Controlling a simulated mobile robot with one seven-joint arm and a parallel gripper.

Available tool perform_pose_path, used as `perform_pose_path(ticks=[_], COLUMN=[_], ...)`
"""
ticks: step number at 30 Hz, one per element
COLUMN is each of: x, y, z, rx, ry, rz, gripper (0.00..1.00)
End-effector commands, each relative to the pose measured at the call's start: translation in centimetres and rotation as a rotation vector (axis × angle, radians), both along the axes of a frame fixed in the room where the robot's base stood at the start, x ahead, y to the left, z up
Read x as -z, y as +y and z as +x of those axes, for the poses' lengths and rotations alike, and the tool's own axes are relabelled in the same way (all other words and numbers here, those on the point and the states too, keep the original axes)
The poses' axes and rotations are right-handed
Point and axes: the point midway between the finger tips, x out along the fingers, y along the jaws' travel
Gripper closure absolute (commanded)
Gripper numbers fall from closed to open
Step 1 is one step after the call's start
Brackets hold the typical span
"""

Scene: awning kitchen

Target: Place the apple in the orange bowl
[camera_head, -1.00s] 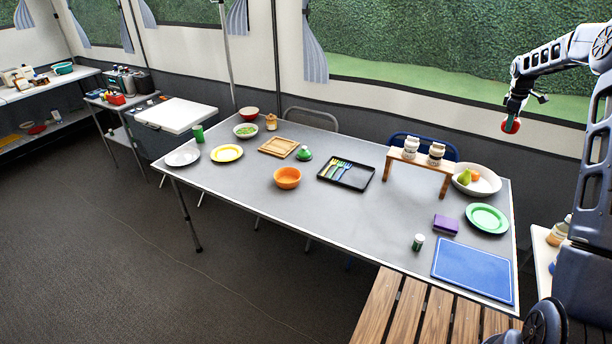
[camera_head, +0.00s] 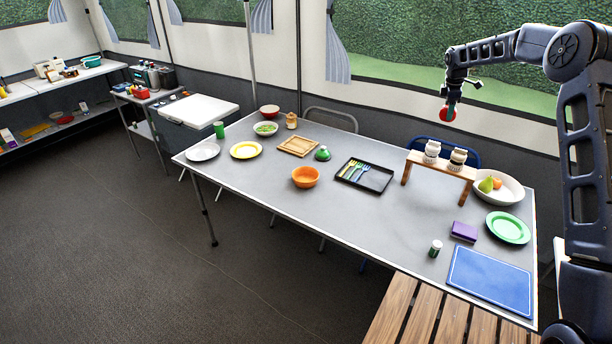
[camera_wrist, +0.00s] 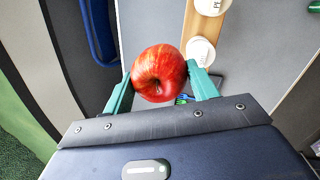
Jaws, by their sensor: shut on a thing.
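The red apple (camera_wrist: 158,72) sits between the two teal fingers of my gripper (camera_wrist: 160,88) in the wrist view, and the gripper is shut on it. In the head view the apple (camera_head: 448,113) hangs under my gripper (camera_head: 450,104), high above the far right part of the table. The orange bowl (camera_head: 305,177) stands upright near the middle of the grey table (camera_head: 330,220), well to the left of and below my gripper. It looks empty.
A wooden stand (camera_head: 438,167) with two jars is below and near my gripper. The table left and in front of the bowl is clear.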

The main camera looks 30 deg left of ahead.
Motion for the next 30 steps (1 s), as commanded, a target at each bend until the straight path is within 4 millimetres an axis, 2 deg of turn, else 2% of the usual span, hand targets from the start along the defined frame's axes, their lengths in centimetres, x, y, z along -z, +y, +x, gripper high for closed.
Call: perform_pose_path(ticks=[1,3,12,20,30], x=[0.0,0.1,0.0,0.0,0.0], y=[2.3,5.2,16.8,26.1,36.8], z=[-0.9,-2.1,-8.2,-14.9,-25.3], rx=[-0.042,-0.096,-0.329,-0.529,-0.786], ry=[0.000,0.001,0.002,0.001,-0.001], rz=[0.000,0.001,0.001,0.001,0.005], gripper=[0.67,0.67,0.67,0.67,0.67])
